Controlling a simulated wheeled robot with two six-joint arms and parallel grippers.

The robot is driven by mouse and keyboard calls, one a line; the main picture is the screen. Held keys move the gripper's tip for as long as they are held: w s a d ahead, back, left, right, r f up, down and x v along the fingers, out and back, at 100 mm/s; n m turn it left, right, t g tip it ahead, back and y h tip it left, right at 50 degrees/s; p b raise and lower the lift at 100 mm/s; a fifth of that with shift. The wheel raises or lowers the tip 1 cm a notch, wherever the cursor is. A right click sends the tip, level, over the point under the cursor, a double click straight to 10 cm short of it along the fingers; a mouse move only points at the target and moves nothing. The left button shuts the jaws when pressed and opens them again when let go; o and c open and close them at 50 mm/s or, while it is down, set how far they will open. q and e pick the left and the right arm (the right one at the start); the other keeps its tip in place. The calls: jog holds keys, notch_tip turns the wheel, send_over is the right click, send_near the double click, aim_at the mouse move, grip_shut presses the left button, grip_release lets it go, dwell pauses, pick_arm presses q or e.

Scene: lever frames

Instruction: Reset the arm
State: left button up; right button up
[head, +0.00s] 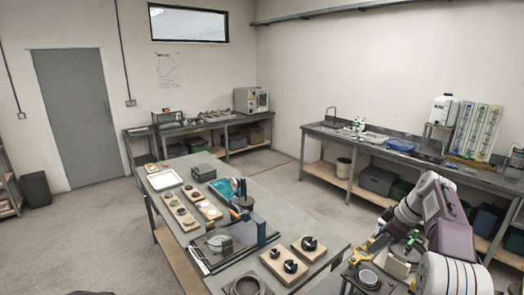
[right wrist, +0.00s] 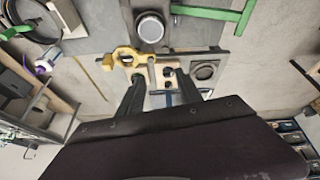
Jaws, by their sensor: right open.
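My right arm comes in from the right in the head view, and its gripper (head: 388,246) is low over a small bench at the lower right. In the right wrist view my right gripper (right wrist: 153,82) has its two dark fingers apart. A yellow piece (right wrist: 124,57) with a rounded, hooked shape lies just beyond the fingertips; it also shows in the head view (head: 366,248). My left gripper is not in view.
A round metal part (right wrist: 150,28) and a green bar (right wrist: 212,14) lie beyond the gripper. A long grey bench (head: 318,252) to the left bears wooden plates (head: 308,249) with dark round parts. A side bench (head: 330,131) runs along the right wall. The floor (head: 90,235) at left is clear.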

jog(key=s+a+f+g+b, duration=0.1)
jog(key=s+a+f+b, duration=0.25)
jog(key=s+a, duration=0.4)
jog(key=s+a+f+g+b, duration=0.15)
jog(key=s+a+f, duration=0.3)
jog(key=a, duration=0.55)
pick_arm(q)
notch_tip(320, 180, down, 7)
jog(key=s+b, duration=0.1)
pick_arm(e)
jog(key=s+f+m+h, duration=0.2)
jog(key=s+f+m, duration=0.7)
jog(key=s+f, duration=0.4)
jog(key=shift+s+m+h, duration=0.3)
jog(key=shift+s+m, duration=0.1)
jog(key=shift+s, duration=1.6)
